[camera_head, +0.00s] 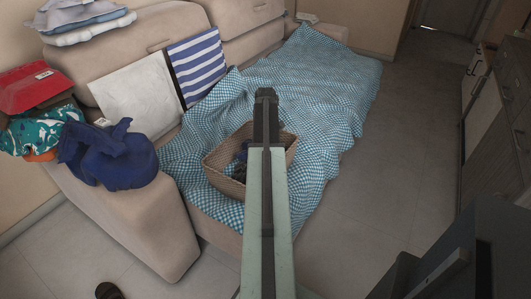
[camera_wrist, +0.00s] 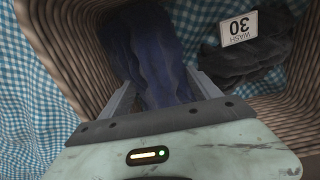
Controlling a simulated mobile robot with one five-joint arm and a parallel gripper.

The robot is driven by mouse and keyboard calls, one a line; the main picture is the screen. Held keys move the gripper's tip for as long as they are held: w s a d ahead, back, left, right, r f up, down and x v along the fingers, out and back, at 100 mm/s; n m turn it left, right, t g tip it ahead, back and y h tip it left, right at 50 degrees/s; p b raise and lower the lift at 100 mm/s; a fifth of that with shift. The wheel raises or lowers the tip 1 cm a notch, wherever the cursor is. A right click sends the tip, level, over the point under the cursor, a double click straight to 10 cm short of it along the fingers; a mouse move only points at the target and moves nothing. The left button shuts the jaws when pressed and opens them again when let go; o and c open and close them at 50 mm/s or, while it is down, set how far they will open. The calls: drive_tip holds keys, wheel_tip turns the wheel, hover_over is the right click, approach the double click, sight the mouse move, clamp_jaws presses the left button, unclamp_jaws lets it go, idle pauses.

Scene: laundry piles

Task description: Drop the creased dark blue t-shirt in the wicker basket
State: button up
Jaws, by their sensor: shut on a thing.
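The wicker basket (camera_head: 222,183) stands on the blue checked blanket on the sofa; my arm hides part of it. In the wrist view, its woven wall (camera_wrist: 62,40) surrounds my gripper (camera_wrist: 162,84). My gripper is shut on the creased dark blue t-shirt (camera_wrist: 150,55), which hangs between the fingers inside the basket's rim. I cannot tell whether the cloth rests on the bottom. In the head view, my arm hides the gripper, and dark cloth shows in the basket.
A black garment (camera_wrist: 262,55) with a "WASH 30" label lies in the basket. A dark blue heap (camera_head: 110,155) and a teal patterned cloth (camera_head: 42,132) lie on the sofa's left arm. The checked blanket (camera_head: 310,75) covers the seat. The floor (camera_head: 385,150) at right is clear.

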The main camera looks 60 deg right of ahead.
drive_tip(key=shift+r, duration=0.15)
drive_tip(key=shift+f+b, duration=0.55)
drive_tip(key=shift+f, duration=0.1)
drive_tip(key=o, duration=1.5)
drive_tip(key=shift+r, duration=0.2)
wheel_tip(320, 180, up, 13)
drive_tip(key=p, duration=1.3)
